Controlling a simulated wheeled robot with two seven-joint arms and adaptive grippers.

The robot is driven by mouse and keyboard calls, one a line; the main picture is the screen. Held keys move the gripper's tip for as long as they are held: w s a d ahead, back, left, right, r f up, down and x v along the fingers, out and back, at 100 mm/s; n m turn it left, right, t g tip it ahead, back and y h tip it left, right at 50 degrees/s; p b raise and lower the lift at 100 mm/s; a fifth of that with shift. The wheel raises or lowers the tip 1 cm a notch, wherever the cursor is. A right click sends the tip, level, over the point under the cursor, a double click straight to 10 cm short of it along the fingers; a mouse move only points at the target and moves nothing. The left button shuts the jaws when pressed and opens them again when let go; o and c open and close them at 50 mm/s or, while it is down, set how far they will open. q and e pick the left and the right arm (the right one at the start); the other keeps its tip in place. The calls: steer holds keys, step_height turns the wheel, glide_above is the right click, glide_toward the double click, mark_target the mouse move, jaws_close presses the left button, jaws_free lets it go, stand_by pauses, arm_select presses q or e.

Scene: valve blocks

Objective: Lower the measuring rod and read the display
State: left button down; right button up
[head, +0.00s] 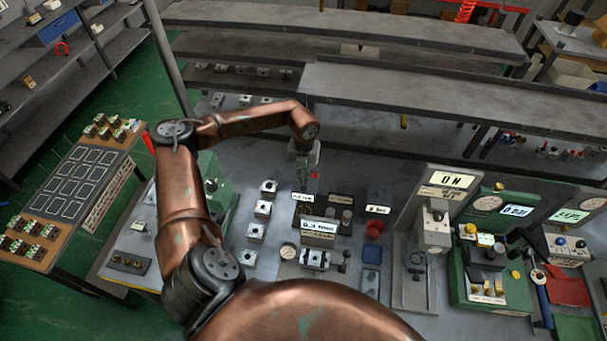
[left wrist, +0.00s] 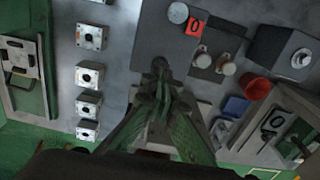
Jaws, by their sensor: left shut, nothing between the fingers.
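My left gripper (head: 303,174) is over the middle of the bench, pointing down, shut and empty. In the left wrist view, its closed green fingers (left wrist: 160,72) are over the edge of a dark grey plate (left wrist: 185,48). A small red tag reading 0 (left wrist: 193,26) is by that plate. I cannot tell whether the fingertips touch anything. A grey gauge stand (head: 411,275) at the right carries a display (head: 444,181) reading "ON". The measuring rod cannot be made out surely. My right gripper is not in view.
Several valve blocks (head: 262,208) stand in a column left of the gripper. A red cup (head: 374,228) and a blue tray (head: 371,253) are to its right. A green station (head: 493,285) with gauges stands farther right. Grey shelves (head: 340,25) rise behind the bench.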

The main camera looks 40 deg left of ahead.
arm_select(q)
steer(key=shift+r+p, duration=0.95)
steer(key=shift+r, duration=1.05)
